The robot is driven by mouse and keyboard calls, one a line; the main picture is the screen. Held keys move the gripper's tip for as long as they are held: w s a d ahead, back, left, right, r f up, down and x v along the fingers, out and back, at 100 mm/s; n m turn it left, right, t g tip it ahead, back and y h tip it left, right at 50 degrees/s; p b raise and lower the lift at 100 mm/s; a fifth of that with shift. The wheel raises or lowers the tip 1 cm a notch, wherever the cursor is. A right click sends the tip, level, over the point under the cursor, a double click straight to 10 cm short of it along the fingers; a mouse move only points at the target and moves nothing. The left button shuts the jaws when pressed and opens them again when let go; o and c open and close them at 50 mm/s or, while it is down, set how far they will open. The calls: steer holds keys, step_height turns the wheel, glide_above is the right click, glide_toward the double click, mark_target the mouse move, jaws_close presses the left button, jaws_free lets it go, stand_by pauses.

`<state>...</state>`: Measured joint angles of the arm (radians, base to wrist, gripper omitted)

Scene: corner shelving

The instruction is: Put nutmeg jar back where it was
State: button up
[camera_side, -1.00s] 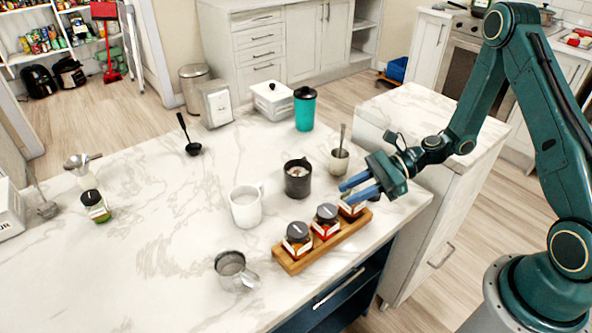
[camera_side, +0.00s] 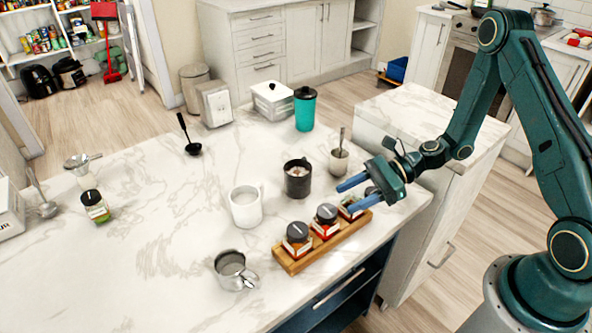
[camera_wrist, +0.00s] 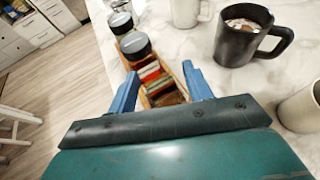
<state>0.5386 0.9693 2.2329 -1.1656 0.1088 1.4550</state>
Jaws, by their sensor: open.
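A wooden rack (camera_side: 290,267) stands near the counter's right front edge. Two dark-lidded jars, a near jar (camera_side: 297,240) and a middle jar (camera_side: 326,221), stand upright in it. A third, partly hidden jar (camera_side: 351,206) shows at the rack's far end, behind my fingers. I cannot read any label, so I cannot tell which is nutmeg. My gripper (camera_side: 347,199) is open at that far end. In the wrist view its spread fingers (camera_wrist: 160,74) straddle the rack's end, with the two jar lids beyond; contact is unclear. Another dark-lidded jar (camera_side: 95,207) stands apart at the left.
A black mug (camera_side: 298,180), a white mug (camera_side: 245,207) and a cup with a spoon (camera_side: 339,162) stand close behind the rack. A metal cup (camera_side: 232,272) is in front. A teal tumbler (camera_side: 305,110) stands farther back. The counter's middle left is clear.

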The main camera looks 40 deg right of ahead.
steer(key=shift+r, duration=0.15)
steer(key=shift+d+r, duration=0.1)
steer(key=shift+d, duration=0.05)
steer(key=v, duration=1.1)
steer(key=shift+s+d, duration=0.2)
steer(key=shift+d, duration=0.1)
steer(key=shift+a+r, duration=0.1)
steer(key=s+a+r+n+g+h, duration=0.2)
steer(key=s+a+r+n+h, duration=0.15)
steer(key=r+n, duration=0.3)
steer(key=s+a+r+n+g+h, duration=0.1)
steer(key=s+a+r+n+h, duration=0.1)
steer(key=r+n+h, duration=0.45)
steer(key=s+r+n+t+h, duration=0.2)
steer(key=s+r+n+t, duration=0.1)
steer(key=s+r+n, duration=0.4)
steer(key=s+n, duration=0.2)
steer(key=s, duration=0.2)
steer(key=shift+d+r, duration=0.15)
steer(key=shift+r, duration=0.1)
